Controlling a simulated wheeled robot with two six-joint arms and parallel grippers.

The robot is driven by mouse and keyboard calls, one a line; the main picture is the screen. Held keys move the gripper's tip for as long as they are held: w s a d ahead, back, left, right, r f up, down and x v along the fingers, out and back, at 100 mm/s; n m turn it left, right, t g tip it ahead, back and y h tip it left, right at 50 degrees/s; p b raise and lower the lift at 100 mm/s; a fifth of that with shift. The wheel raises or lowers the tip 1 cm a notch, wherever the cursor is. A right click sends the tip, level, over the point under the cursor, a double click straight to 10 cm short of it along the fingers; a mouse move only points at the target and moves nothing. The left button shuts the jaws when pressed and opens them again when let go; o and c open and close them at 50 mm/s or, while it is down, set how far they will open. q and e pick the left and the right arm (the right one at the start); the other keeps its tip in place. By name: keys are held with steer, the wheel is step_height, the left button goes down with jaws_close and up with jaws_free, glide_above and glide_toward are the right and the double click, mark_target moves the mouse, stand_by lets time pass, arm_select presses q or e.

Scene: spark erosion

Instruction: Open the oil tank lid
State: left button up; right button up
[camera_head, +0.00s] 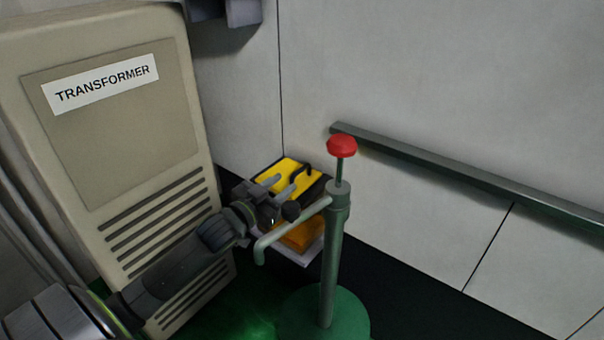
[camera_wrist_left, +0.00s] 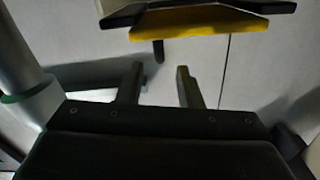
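The oil tank (camera_head: 311,257) stands on the dark floor between the transformer and a pump post. A yellow lid panel with a dark border (camera_head: 275,173) and a black handle (camera_head: 303,168) shows at its upper side; an orange area shows below. I cannot tell how far the lid is raised. My left gripper (camera_head: 283,184) is in front of the yellow panel, its fingers apart and nothing between them. In the left wrist view, the yellow panel (camera_wrist_left: 200,23) and handle (camera_wrist_left: 158,51) lie beyond the open fingertips (camera_wrist_left: 158,70), apparently without contact. My right gripper is not in view.
A green pump post (camera_head: 331,250) with a red knob (camera_head: 342,146) and a bent spout (camera_head: 292,226) stands close to the right of my left gripper. The transformer cabinet (camera_head: 120,125) is on the left. A rail (camera_head: 450,165) runs along the wall.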

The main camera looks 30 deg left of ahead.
mark_target(296, 174)
arm_select(q)
steer(key=w, duration=0.3)
steer(key=w+b, duration=0.1)
steer(key=w, duration=0.4)
steer(key=shift+w+d+b, duration=0.3)
steer(key=shift+w+d, duration=0.05)
steer(key=shift+d, duration=0.05)
jaws_close()
